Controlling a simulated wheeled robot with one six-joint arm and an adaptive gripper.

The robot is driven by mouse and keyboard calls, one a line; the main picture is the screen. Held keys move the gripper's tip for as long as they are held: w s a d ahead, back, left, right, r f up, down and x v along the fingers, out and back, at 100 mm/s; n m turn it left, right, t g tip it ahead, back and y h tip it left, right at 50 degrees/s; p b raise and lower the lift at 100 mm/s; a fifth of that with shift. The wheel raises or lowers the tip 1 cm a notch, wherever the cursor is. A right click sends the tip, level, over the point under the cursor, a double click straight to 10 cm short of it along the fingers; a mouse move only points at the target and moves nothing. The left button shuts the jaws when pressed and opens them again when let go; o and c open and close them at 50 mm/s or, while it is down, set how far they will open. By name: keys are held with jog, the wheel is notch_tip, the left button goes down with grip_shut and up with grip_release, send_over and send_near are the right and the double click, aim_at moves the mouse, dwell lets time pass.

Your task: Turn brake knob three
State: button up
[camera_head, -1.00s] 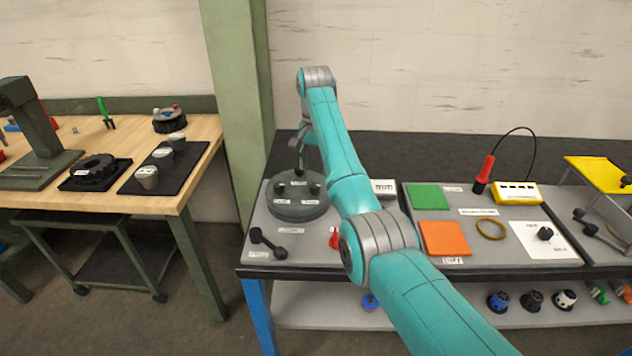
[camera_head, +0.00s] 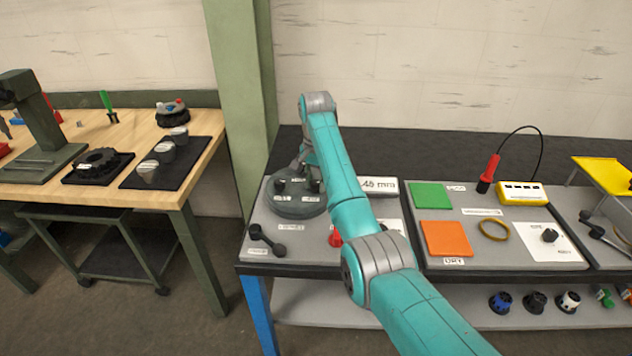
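A round grey disc unit (camera_head: 298,209) sits on the left part of the grey-topped bench. It carries dark knobs with small white labels. One knob (camera_head: 280,185) is on its left and another (camera_head: 315,185) on its right. The labels are too small to read, so I cannot tell which is brake knob three. My gripper (camera_head: 300,176) is low over the back of the disc, between and behind these two knobs. It is small and partly hidden by my arm. I cannot tell whether it touches a knob or how far its fingers are apart.
A black double-ended handle (camera_head: 267,240) lies in front of the disc. A red part (camera_head: 336,238) is beside my forearm. Green (camera_head: 431,195) and orange (camera_head: 446,239) squares lie to the right. A green post (camera_head: 238,100) stands left of the bench.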

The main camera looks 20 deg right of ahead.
grip_shut()
jog(key=n, duration=0.5)
jog(key=shift+n, duration=0.3)
jog(key=n, duration=0.6)
dwell(0.4)
jog(key=o, duration=0.8)
grip_release()
